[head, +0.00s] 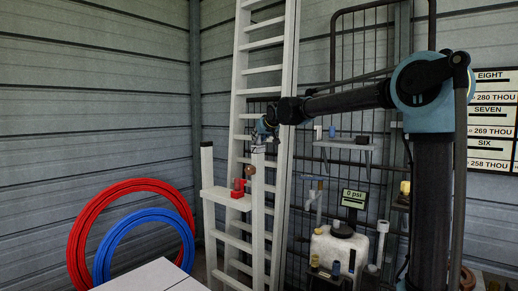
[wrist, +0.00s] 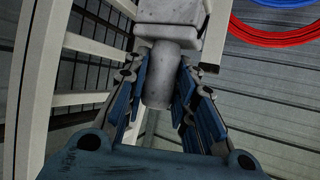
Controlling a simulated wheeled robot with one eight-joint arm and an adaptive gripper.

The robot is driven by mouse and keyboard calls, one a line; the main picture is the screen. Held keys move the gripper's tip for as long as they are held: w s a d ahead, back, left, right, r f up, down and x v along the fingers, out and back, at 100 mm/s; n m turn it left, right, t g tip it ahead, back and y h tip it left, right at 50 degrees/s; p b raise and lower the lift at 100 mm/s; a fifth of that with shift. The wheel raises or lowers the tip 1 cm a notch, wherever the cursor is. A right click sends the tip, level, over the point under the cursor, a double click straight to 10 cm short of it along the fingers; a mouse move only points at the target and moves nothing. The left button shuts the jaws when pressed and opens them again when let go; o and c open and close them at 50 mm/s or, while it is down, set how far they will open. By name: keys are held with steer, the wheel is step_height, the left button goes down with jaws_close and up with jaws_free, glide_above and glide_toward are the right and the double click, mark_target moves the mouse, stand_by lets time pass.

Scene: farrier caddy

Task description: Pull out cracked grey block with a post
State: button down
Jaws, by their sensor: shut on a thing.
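The cracked grey block (wrist: 170,11) shows at the top of the wrist view, partly cut off by the frame edge. Its pale grey round post (wrist: 158,78) points toward my wrist. My gripper (wrist: 161,62) has its blue-padded fingers on both sides of the post and is shut on it. In the head view my gripper (head: 264,130) is at the top of a white upright, in front of the ladder. I cannot clearly pick out the block there. The block's far side is hidden.
A white ladder (head: 239,108) leans behind my gripper. Red (head: 80,222) and blue (head: 105,248) hoops stand at left. A wire grid (head: 347,55) with small shelves and a white tank (head: 335,250) are at right.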

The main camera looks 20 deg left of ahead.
steer(key=shift+r, duration=1)
stand_by(0.5)
steer(key=shift+r, duration=2.5)
